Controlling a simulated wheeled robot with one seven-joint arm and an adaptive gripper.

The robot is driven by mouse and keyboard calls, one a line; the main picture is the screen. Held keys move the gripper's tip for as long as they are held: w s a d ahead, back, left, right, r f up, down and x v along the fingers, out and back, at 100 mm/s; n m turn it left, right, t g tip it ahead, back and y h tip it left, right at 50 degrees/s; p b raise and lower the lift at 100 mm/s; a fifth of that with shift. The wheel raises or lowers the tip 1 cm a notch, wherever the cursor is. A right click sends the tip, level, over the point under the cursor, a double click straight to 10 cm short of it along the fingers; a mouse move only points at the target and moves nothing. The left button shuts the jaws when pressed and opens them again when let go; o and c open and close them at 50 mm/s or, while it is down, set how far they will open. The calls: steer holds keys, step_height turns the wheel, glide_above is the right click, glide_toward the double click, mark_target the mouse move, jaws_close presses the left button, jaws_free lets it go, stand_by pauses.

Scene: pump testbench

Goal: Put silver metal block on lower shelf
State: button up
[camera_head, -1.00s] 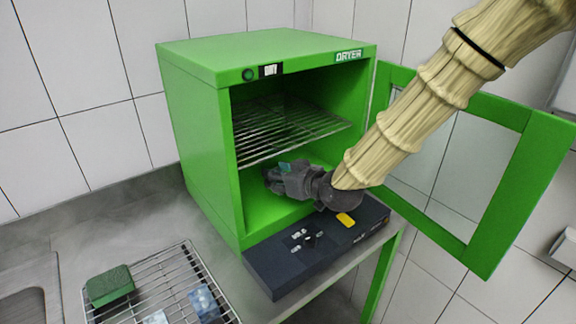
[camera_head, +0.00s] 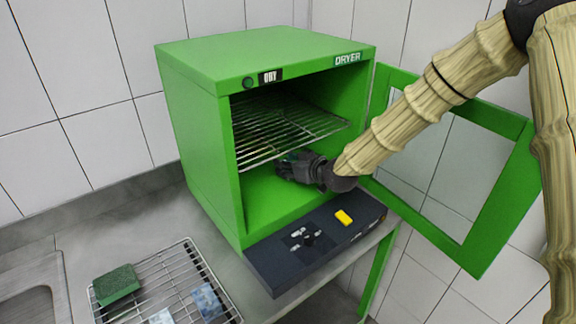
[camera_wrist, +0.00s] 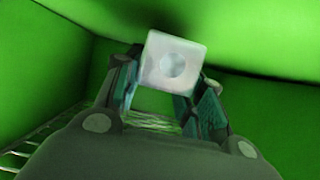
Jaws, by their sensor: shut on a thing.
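The silver metal block (camera_wrist: 174,64) is a pale square piece with a round recess, held between my fingertips in the wrist view. My gripper (camera_head: 283,166) is inside the open green dryer (camera_head: 208,150), below its wire shelf (camera_head: 285,132); it also shows in the wrist view (camera_wrist: 160,82), shut on the block. In the head view the block is hidden by the gripper and shelf. The dryer's green floor (camera_head: 262,205) shows under my gripper. Whether the block touches any surface cannot be told.
The dryer door (camera_head: 490,215) stands open on the right, beside my arm. A dark control panel (camera_head: 318,240) with a yellow button lies in front of the opening. A wire rack (camera_head: 180,270) on the counter holds a green block (camera_head: 115,284) and bluish pieces (camera_head: 207,301).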

steer(key=shift+w+f, duration=0.15)
steer(key=shift+f, duration=0.5)
steer(key=shift+f, duration=0.1)
steer(key=o, duration=1.3)
steer(key=b+v, duration=0.2)
steer(key=v, duration=1)
steer(key=shift+b, duration=0.3)
